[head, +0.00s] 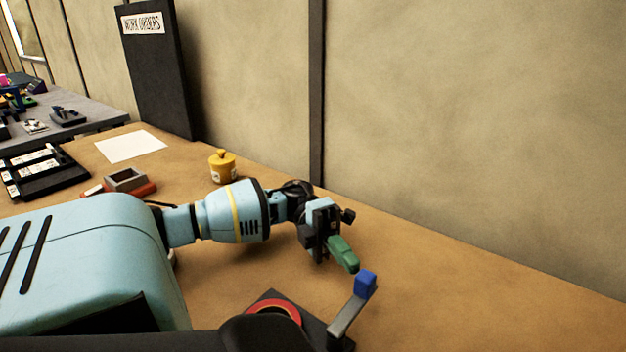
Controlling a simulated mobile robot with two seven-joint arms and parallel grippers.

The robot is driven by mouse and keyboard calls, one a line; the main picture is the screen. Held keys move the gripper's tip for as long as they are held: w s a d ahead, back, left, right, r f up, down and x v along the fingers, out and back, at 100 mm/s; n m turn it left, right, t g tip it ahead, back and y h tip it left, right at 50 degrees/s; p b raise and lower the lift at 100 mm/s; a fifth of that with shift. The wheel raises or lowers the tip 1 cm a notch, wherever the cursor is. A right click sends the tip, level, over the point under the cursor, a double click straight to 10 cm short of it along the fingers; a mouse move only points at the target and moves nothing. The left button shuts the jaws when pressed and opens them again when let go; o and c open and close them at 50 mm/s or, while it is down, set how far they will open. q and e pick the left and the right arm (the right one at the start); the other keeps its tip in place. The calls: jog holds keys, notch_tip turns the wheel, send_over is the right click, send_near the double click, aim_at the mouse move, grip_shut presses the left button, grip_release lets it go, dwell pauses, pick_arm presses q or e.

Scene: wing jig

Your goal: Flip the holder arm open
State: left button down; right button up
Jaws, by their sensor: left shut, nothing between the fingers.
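The holder arm (346,317) is a grey metal bar with a blue block (366,283) at its upper end. It slants up to the right beside a black base plate (316,327) that carries a red ring (289,307), at the bottom of the head view. My left gripper (346,257) comes in from the left with green fingertips, shut and empty. Its tips are just above and left of the blue block in the picture; I cannot tell whether they touch. The lower end of the holder arm is partly hidden. My right gripper is not in view.
A yellow pot (222,168), a small red-and-grey box (126,181), a white sheet (131,147) and a black tray (47,174) are on the brown table (450,265). A dark board (160,75) stands at the wall. The table's right side is clear.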

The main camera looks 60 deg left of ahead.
pick_arm(q)
jog(key=a+b, duration=0.1)
jog(key=a, duration=0.6)
dwell(0.5)
